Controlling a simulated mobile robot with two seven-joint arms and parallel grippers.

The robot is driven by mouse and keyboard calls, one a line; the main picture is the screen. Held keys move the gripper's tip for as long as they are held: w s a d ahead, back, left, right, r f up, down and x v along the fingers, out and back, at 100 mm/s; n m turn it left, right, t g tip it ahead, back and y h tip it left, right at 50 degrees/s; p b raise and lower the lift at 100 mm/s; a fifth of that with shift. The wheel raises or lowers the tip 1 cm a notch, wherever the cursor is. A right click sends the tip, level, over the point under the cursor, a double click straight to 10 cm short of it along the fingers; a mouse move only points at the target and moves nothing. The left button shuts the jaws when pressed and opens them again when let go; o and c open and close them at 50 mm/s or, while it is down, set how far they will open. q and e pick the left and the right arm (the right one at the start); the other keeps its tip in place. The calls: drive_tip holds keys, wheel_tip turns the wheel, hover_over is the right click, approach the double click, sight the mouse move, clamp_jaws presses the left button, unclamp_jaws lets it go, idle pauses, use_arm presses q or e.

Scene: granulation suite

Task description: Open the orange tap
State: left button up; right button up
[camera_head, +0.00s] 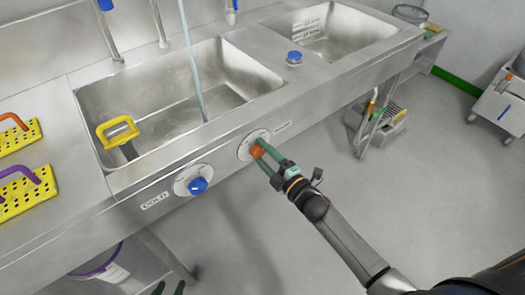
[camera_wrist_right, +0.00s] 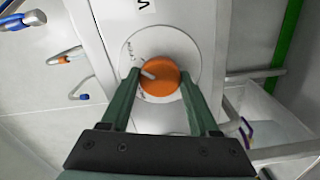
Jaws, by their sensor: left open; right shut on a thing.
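The orange tap (camera_head: 258,149) is a round knob on a white dial plate on the front panel of the steel sink. My right gripper (camera_head: 272,158) is shut on it, one green finger on each side. In the right wrist view, the orange tap (camera_wrist_right: 162,84) has a pale pointer mark slanting to the upper left, and the fingers (camera_wrist_right: 158,92) straddle it. A thin pale blue stream (camera_head: 193,65), which looks like water, falls into the left basin. Only the green fingertips of my left gripper (camera_head: 168,289) show at the bottom edge, clear of the sink.
A blue knob (camera_head: 198,185) beside a COLD label sits left of the orange tap. A yellow-handled item (camera_head: 118,131) stands in the left basin (camera_head: 150,90). Yellow perforated trays (camera_head: 25,195) lie on the left counter. The right basin (camera_head: 330,35) looks empty. Floor ahead is mostly clear.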

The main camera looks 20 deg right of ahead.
drive_tip(key=shift+m, duration=0.5)
drive_tip(key=o, duration=1.4)
drive_tip(key=v, duration=1.2)
drive_tip(key=shift+s+d, duration=0.1)
drive_tip(key=shift+s, duration=0.15)
drive_tip(key=shift+r+p, duration=0.1)
drive_tip(key=shift+p, duration=0.25)
